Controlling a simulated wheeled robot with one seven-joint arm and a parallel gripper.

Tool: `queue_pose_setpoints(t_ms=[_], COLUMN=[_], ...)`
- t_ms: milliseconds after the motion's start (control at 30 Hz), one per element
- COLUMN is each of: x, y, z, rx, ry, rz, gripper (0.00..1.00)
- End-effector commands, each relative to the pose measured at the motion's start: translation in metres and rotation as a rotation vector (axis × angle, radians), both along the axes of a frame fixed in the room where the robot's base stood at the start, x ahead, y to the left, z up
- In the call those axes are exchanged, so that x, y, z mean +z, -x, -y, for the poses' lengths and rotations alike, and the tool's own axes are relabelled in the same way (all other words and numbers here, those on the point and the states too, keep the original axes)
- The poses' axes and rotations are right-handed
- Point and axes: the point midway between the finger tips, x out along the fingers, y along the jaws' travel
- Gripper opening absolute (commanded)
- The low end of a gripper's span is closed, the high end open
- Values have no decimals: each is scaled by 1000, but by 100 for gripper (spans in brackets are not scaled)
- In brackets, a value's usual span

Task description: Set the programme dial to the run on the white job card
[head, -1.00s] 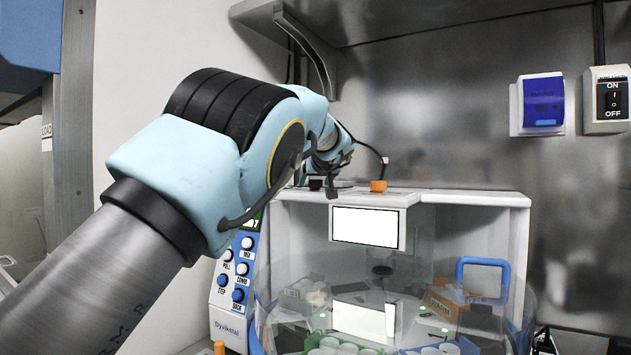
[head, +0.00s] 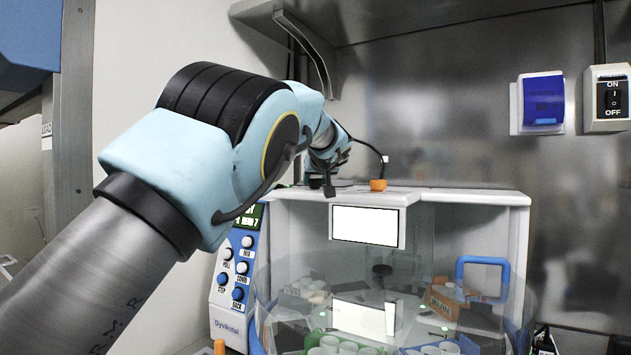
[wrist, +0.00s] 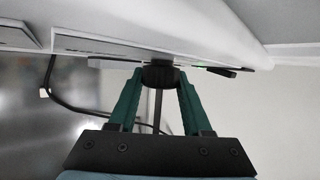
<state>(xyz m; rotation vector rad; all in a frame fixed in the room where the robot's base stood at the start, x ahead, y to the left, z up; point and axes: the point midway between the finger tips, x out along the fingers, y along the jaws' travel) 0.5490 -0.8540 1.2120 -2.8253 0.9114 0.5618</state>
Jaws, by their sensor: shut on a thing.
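In the wrist view, the green fingers of my gripper (wrist: 159,82) are shut on a dark round knob (wrist: 158,73), which looks like the programme dial. It sits against a pale surface. In the head view, my gripper (head: 329,188) is at the top left of the white machine, and the arm and fingers hide the knob. A control panel (head: 232,290) stands left of the machine. Its green display (head: 254,218) is partly covered by my arm and seems to end in a 7. A white card-like rectangle (head: 365,225) on the machine front shows no readable writing.
A clear dome (head: 390,285) covers tube racks and small boxes below the machine's front. An orange cap-like piece (head: 378,185) sits on the machine top, right of my gripper. A blue handle (head: 483,275) is at right. A metal shelf (head: 430,22) hangs above.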

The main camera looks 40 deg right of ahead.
Motion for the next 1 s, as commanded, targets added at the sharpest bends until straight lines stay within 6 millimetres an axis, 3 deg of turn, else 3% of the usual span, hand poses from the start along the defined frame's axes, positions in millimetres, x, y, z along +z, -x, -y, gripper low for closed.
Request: queue_pose_setpoints(t_ms=[1000], x=[7], y=[-5], z=[-3], rx=[-557], ry=[2], rz=[-7], gripper=[0])
